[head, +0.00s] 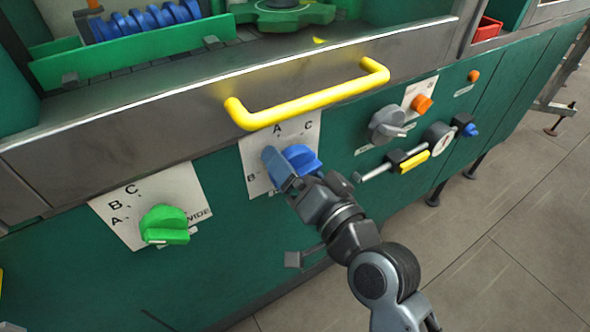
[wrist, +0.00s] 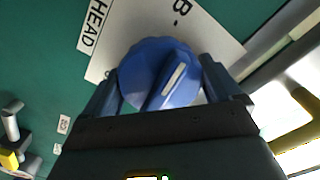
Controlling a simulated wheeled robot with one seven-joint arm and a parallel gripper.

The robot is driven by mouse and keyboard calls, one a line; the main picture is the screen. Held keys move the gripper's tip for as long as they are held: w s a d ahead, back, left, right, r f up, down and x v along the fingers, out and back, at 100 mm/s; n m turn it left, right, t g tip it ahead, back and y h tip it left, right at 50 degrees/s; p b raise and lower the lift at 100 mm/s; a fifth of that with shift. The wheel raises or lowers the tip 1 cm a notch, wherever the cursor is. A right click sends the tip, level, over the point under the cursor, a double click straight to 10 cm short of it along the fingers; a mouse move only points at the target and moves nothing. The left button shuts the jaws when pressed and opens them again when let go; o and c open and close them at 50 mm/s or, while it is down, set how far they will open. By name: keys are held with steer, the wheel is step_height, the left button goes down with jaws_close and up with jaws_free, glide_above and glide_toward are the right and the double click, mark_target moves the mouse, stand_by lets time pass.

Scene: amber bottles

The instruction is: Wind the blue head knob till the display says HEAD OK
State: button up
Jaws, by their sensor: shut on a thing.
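The blue head knob (head: 301,160) sits on a white plate marked A, B and C on the green machine front. In the wrist view the blue knob (wrist: 160,75) fills the middle, with a pale pointer mark on its grip, beside a label reading HEAD (wrist: 93,25). My gripper (head: 290,168) is at the knob, its fingers on either side of it. In the wrist view my gripper (wrist: 165,85) is shut on the knob. The letter B shows near the top of the wrist view. No display reading HEAD OK can be made out in either view.
A yellow handle bar (head: 310,102) sticks out just above the knob. A green knob (head: 164,224) is to the left.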

steer(key=o, duration=0.7)
steer(key=shift+o, duration=0.2)
steer(key=shift+s+d, duration=0.35)
steer(key=shift+s, duration=0.05)
steer(key=b+v, duration=0.1)
steer(key=v, duration=0.5)
steer(key=shift+s+d+b, duration=0.25)
steer(key=shift+s+b, duration=0.05)
steer(key=s+d+f+h+p, duration=0.1)
steer(key=s+d+f+h, duration=0.25)
steer(key=s+d, duration=0.4)
steer(key=s+d+f+h+p, duration=0.1)
steer(key=s+d+f+h, duration=0.25)
steer(key=s+d, duration=0.35)
steer(key=s+d+r+n+h, duration=0.1)
steer(key=s+d+r, duration=0.1)
steer(key=s, duration=0.6)
steer(key=s+d+r+n+h, duration=0.1)
steer(key=s+r, duration=0.3)
steer(key=s, duration=0.4)
steer(key=shift+s+d+h+p, duration=0.4)
steer(key=shift+d+h+p, duration=0.05)
steer(key=shift+d+h, duration=0.05)
